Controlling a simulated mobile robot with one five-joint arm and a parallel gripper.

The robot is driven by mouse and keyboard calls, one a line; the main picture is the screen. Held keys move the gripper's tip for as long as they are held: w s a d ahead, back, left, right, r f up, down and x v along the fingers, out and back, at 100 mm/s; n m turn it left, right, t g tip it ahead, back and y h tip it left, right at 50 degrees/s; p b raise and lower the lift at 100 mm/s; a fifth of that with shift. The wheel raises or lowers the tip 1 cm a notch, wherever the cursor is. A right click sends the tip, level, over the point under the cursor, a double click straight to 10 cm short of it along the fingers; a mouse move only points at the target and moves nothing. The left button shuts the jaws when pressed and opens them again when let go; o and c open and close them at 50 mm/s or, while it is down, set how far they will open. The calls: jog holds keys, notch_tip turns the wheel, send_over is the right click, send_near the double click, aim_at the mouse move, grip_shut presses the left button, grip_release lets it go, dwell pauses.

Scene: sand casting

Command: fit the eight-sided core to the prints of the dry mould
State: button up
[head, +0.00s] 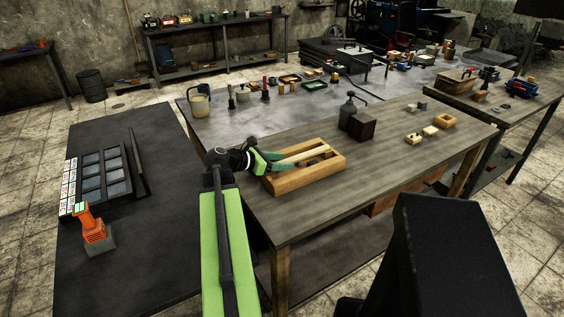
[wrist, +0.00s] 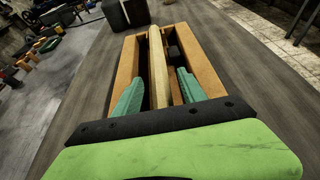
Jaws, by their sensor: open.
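My gripper (head: 277,161) is open over the left end of a long wooden box (head: 330,169) on the table. In the wrist view, my green fingers (wrist: 160,75) stand apart on either side of a pale wooden bar (wrist: 157,58) that runs lengthwise along the box. Nothing is visibly gripped. Dark gaps and a small dark block (wrist: 174,52) show inside the box; the fingers and bar hide part of its inside. Small pale blocks (head: 430,131) and a hollow wooden piece (head: 445,121) lie at the table's right. I cannot tell which thing is the eight-sided core or the dry mould.
A dark can (head: 348,112) and a dark block (head: 362,126) stand just behind the box. The wooden table (head: 300,215) is clear in front of the box and between it and the pale blocks. A grey metal-topped table (head: 235,127) with several tools adjoins behind.

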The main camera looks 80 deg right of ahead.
jog(key=p+v, duration=0.6)
jog(key=v, duration=1.1)
jog(key=shift+w+r, duration=0.1)
